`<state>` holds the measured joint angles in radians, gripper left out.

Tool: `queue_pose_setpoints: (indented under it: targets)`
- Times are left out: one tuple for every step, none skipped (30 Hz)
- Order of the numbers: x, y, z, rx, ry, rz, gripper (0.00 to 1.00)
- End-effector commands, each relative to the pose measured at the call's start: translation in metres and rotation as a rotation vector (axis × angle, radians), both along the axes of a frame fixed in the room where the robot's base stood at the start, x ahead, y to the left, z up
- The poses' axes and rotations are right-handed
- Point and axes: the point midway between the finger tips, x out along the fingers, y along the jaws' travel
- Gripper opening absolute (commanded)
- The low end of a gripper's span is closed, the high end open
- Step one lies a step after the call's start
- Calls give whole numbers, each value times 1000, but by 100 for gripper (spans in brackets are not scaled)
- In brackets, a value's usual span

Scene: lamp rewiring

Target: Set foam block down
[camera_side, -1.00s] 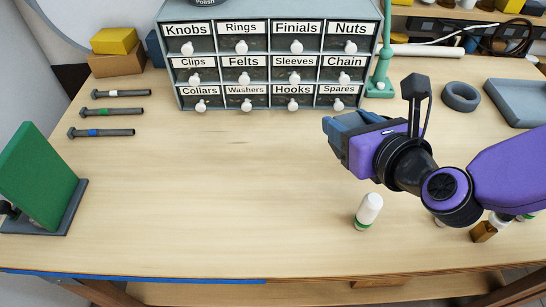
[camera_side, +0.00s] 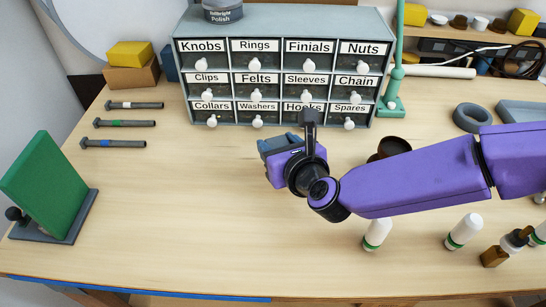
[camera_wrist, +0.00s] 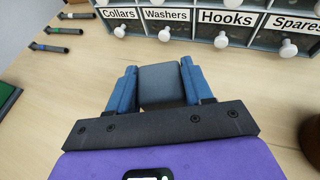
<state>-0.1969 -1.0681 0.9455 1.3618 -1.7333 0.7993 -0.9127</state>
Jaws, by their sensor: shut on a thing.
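My gripper (camera_side: 280,148) is over the middle of the bench, in front of the drawer cabinet (camera_side: 275,68). In the wrist view, my gripper (camera_wrist: 162,88) has its two blue fingers closed on either side of a grey foam block (camera_wrist: 162,82). The block sits level between the fingertips. In the side view the fingers and wrist hide the block. I cannot tell whether its underside touches the bench.
Bare bench (camera_side: 190,205) lies left and in front of my gripper. Several bolts (camera_side: 125,123) lie at left, near a green panel on a stand (camera_side: 45,183). White bottles (camera_side: 377,233) stand at front right. A brown round object (camera_side: 394,147) is partly behind my arm.

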Motion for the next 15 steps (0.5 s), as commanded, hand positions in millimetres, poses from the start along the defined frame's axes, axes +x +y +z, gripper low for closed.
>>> queue_pose_setpoints:
  targets:
    - [2,3,-5,0,0,0,22]
    - [3,4,-7,0,0,0,22]
    - [4,6,-8,0,0,0,22]
    - [5,7,-9,1,-1,0,22]
    - [6,7,-10,0,0,0,22]
    - [7,8,-12,0,0,0,22]
    - [8,9,-15,-1,1,-1,22]
    - [9,11,-17,-1,1,-1,22]
    - [10,11,-22,-2,1,-1,22]
    - [10,11,-28,-4,2,-1,22]
    - [9,11,-32,-2,1,-1,22]
    - [9,11,-37,-3,1,1,22]
    - [9,11,-40,-2,0,1,22]
    - [9,11,-43,-1,1,0,22]
    - [9,11,-45,-1,1,-1,22]
